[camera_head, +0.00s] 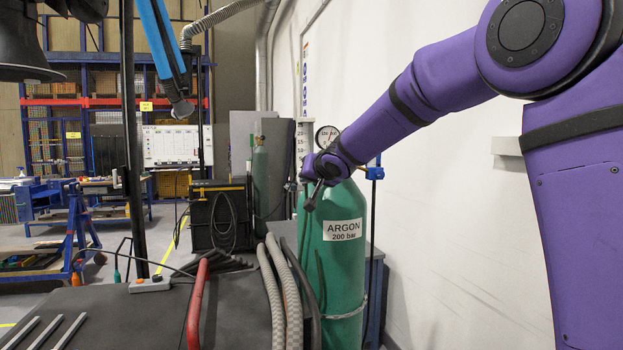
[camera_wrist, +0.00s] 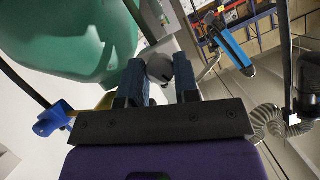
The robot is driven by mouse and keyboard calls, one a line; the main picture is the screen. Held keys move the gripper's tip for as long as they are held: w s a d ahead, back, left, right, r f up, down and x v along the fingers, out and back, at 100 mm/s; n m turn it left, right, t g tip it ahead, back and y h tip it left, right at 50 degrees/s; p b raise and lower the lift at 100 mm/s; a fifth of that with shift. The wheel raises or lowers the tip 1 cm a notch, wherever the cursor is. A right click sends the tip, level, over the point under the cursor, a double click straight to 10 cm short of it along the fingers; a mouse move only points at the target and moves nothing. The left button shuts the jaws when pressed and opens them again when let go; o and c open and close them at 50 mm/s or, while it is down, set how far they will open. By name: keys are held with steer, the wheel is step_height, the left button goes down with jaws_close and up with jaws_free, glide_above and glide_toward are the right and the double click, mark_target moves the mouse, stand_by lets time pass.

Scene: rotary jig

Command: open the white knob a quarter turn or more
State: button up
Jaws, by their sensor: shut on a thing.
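My gripper (camera_head: 313,194) is at the upper left of the green argon cylinder (camera_head: 338,268), at the end of my arm. In the wrist view my gripper (camera_wrist: 160,78) has its two dark fingers on either side of a rounded white-grey knob (camera_wrist: 159,67). The fingers are shut on this knob. Its lower part is hidden behind the fingers and the gripper body. The knob cannot be made out in the head view, where my wrist and gripper cover that place. How far it is turned cannot be told.
A round gauge (camera_head: 327,136) stands just above my wrist, and a blue fitting (camera_head: 374,173) is right of it. The white wall (camera_head: 440,220) is close on the right. Hoses (camera_head: 283,290) and a red handle (camera_head: 198,305) lie in front on a dark surface.

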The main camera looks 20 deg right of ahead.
steer(key=shift+a+n+h, duration=0.2)
steer(key=shift+n+h, duration=0.3)
steer(key=shift+n, duration=0.1)
steer(key=shift+n+h, duration=0.3)
steer(key=shift+n, duration=0.5)
steer(key=shift+n+h, duration=0.3)
steer(key=shift+h, duration=0.3)
steer(key=shift+a+f+n+t+h, duration=0.1)
steer(key=shift+n+t+h, duration=0.35)
steer(key=shift+n+h, duration=1.05)
steer(key=shift+d+f+n+t+h, duration=0.1)
steer(key=shift+n+t+h, duration=0.35)
steer(key=shift+n, duration=2)
steer(key=shift+a+n+t+h, duration=0.1)
steer(key=shift+n+t+h, duration=0.3)
steer(key=shift+n+h, duration=1.1)
steer(key=shift+n+y, duration=0.35)
steer(key=shift+n, duration=0.2)
